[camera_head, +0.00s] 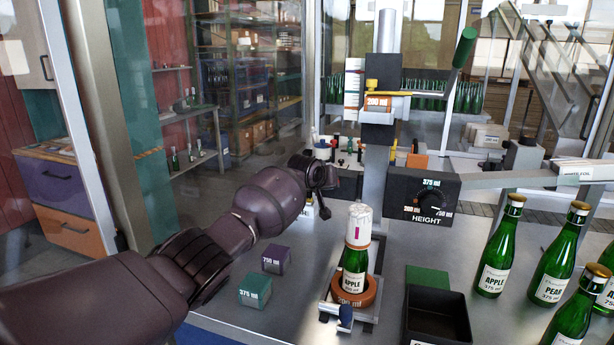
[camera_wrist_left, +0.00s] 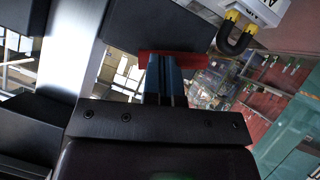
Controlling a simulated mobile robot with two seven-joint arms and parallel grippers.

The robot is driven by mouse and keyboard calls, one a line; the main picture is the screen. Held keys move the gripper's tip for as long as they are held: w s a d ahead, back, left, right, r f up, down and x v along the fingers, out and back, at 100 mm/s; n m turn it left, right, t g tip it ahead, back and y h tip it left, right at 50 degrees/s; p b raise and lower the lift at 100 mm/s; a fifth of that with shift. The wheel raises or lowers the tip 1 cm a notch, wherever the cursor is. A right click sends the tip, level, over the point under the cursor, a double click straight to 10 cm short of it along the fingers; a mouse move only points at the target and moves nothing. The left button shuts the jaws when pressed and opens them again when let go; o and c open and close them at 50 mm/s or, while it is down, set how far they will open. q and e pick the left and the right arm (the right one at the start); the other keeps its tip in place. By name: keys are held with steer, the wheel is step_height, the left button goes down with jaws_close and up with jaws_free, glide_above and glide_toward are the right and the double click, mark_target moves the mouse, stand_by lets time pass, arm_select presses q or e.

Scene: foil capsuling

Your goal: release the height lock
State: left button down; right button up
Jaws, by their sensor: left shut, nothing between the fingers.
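The height unit is a black box (camera_head: 423,197) with a dial marked HEIGHT, on a bright metal column (camera_head: 375,185). The dial carries 200, 375 and 750 ml marks. My left gripper (camera_head: 330,176) is beside the column, to the left of the box. A small dark lever with a round end (camera_head: 324,211) shows just below it; I cannot tell whether this is the height lock. In the left wrist view my shut, empty blue-grey fingers (camera_wrist_left: 165,70) point at a red bar (camera_wrist_left: 192,60) by a dark block (camera_wrist_left: 150,28). Contact is unclear. My right gripper is out of view.
A foil-topped green bottle (camera_head: 353,268) stands on an orange ring (camera_head: 357,293) below the column. A purple block (camera_head: 276,260) and a teal block (camera_head: 255,291) lie left. A black bin (camera_head: 437,318) and several green bottles (camera_head: 497,250) stand right.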

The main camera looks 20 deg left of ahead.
arm_select(q)
steer(key=shift+f+m+y, duration=0.3)
steer(key=shift+m+y, duration=0.1)
steer(key=shift+y, duration=0.1)
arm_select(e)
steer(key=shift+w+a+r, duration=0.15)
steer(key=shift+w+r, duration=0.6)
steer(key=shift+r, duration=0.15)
arm_select(q)
steer(key=shift+w+a+f, duration=0.1)
steer(key=shift+a+f, duration=0.25)
steer(key=shift+a, duration=0.35)
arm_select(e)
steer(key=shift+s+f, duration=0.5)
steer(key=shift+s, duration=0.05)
